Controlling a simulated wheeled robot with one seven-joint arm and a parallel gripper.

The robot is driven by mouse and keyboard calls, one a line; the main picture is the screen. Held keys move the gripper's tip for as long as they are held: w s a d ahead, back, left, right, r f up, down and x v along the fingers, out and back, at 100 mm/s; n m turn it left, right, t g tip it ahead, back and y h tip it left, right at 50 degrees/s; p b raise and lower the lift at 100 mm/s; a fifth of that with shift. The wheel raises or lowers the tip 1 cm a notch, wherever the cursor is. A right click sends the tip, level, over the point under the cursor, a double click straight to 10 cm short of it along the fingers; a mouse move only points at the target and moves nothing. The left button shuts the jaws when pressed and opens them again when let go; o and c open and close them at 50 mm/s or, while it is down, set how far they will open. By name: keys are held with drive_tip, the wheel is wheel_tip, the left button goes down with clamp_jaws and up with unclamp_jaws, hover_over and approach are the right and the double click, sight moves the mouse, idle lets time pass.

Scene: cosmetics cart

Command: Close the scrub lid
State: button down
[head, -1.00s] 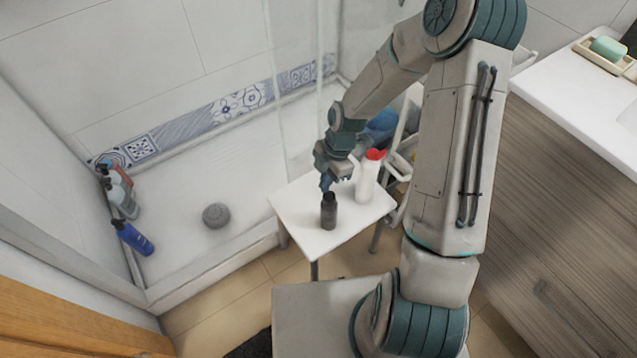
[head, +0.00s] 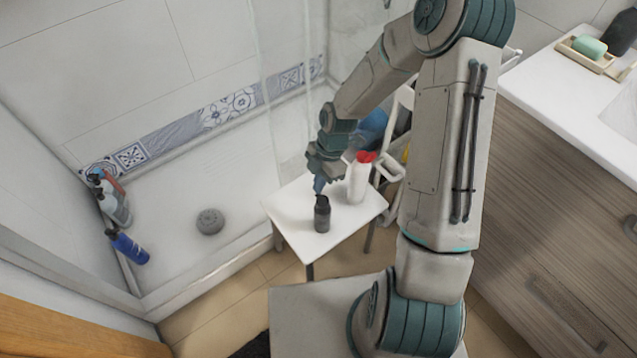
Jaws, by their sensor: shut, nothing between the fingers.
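A small dark bottle (head: 322,216) stands upright on a white side table (head: 286,218); it is the likeliest scrub container. Its top is small and dark, and I cannot tell whether its lid is open or shut. A taller white bottle with a red cap (head: 357,180) stands just behind it to the right. My gripper (head: 319,188) points down, shut and empty, right at the top of the dark bottle. I cannot tell whether the fingertips touch it.
Several bottles, one of them blue (head: 130,247), stand along the shower's left edge. A grey round object (head: 210,221) lies on the shower floor. A chair (head: 391,166) stands behind the table. A wooden vanity (head: 560,190) fills the right side. The table's left part is clear.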

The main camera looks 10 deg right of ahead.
drive_tip(key=a+p+v, duration=0.1)
drive_tip(key=p+v, duration=0.3)
drive_tip(key=v, duration=0.9)
drive_tip(key=shift+r, duration=0.25)
drive_tip(key=s+d+r+m+t+h+p, duration=0.1)
drive_tip(key=s+d+r+m+p, duration=0.1)
drive_tip(key=s+r+m, duration=0.3)
drive_tip(key=s+d+r+m+t+h+p, duration=0.1)
drive_tip(key=s+d+r+m+t+p, duration=0.1)
drive_tip(key=s+r+m, duration=0.4)
drive_tip(key=s+d+r+m+t+p, duration=0.1)
drive_tip(key=s+r+m, duration=0.5)
drive_tip(key=r+m, duration=0.6)
wheel_tip(320, 180, up, 3)
drive_tip(key=shift+d+r+m+t+h+p, duration=0.35)
drive_tip(key=shift+d+p, duration=0.25)
drive_tip(key=shift+p, duration=0.65)
drive_tip(key=shift+d+f, duration=0.1)
drive_tip(key=shift+d, duration=0.05)
